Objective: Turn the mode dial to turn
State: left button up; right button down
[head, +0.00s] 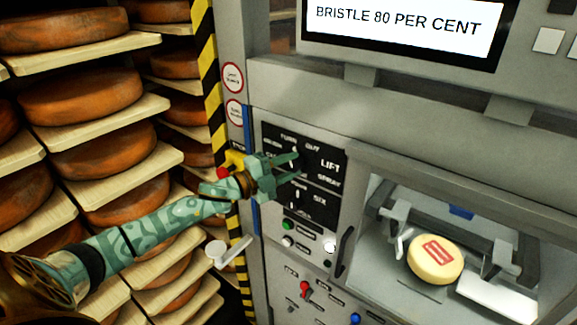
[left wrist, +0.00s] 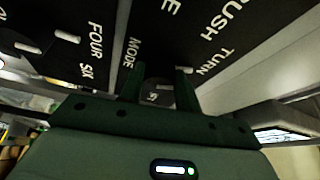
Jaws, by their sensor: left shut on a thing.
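In the left wrist view the fingers (left wrist: 158,82) straddle the knob, beside the printed word MODE, with TURN to the right. The fingers hide much of the dial, and I cannot tell which label it points to. My right gripper is not in view.
A second dial (head: 297,196) with FOUR and SIX labels sits just below. Under it are a green button (head: 288,224) and a red switch (head: 304,289). A pale cheese wheel (head: 435,260) sits in the bay at right. A screen (head: 400,25) reads BRISTLE 80 PER CENT. Cheese shelves (head: 95,108) fill the left.

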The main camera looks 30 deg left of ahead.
pick_arm(q)
jog(key=o, duration=1)
jog(key=shift+c, duration=0.2)
jog(key=shift+s+a+f, duration=0.1)
jog(key=shift+s, duration=0.15)
jog(key=b+v, duration=0.3)
jog(key=v, duration=1.2)
jog(key=shift+s, duration=0.35)
jog(key=shift+a, duration=0.1)
